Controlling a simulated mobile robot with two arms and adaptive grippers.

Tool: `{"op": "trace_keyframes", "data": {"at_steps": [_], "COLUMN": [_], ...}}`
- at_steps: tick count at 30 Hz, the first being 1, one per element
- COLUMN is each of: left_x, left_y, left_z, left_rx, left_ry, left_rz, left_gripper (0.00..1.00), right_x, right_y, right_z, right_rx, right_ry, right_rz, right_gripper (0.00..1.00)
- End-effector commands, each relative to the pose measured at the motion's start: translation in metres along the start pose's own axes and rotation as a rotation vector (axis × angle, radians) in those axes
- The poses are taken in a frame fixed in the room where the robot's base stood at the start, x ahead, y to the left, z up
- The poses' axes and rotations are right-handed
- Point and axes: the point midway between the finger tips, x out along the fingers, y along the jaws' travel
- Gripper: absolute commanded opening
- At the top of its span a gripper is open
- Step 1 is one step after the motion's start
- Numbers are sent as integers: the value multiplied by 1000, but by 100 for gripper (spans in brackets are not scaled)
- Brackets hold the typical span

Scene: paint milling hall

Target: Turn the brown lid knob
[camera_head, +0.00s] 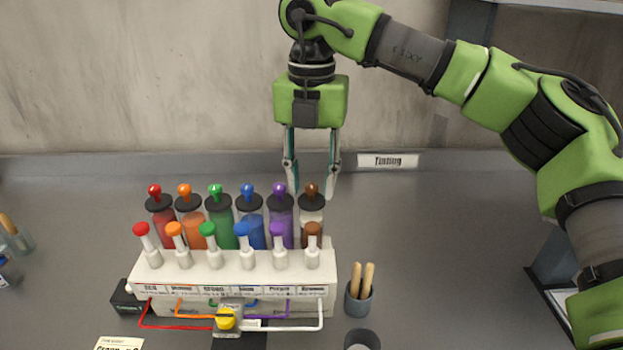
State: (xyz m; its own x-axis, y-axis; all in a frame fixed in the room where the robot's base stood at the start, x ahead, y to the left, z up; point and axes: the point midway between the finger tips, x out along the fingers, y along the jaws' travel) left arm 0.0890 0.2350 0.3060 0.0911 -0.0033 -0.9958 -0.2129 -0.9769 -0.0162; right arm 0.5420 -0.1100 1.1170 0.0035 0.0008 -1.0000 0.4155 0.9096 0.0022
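The brown lid knob (312,189) sits on the dark lid of the rightmost canister (311,211) in the back row of the tinting unit. My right gripper (311,193) points straight down from above, its two fingers spread apart on either side of the brown knob. The fingertips are at about the knob's height in the picture; I cannot tell whether they touch it. A second brown knob (313,229) tops a white plunger in the front row, below the canister. My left gripper does not show.
Red, orange, green, blue and purple (280,188) knobs top the other canisters to the left. The white unit (150,270) carries coloured tubes and a yellow knob (226,320) in front. A cup with wooden sticks (358,298) stands right.

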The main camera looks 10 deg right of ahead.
Motion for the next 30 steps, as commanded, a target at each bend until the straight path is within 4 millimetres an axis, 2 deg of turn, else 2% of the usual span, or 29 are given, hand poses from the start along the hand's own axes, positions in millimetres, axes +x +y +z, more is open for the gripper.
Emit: {"op": "trace_keyframes", "data": {"at_steps": [11,14,24,30], "left_x": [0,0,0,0], "left_y": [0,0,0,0], "left_z": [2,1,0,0], "left_rx": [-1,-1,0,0], "left_ry": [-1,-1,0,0], "left_rz": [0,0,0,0], "left_gripper": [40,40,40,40], "right_x": [-4,-17,-90,-113], "right_y": [0,1,1,0], "right_z": [0,0,0,0], "right_rx": [-1,-2,1,0], "right_ry": [1,0,-1,0], "right_rz": [-1,1,1,-2], "right_gripper": [32,32,32,32]}}
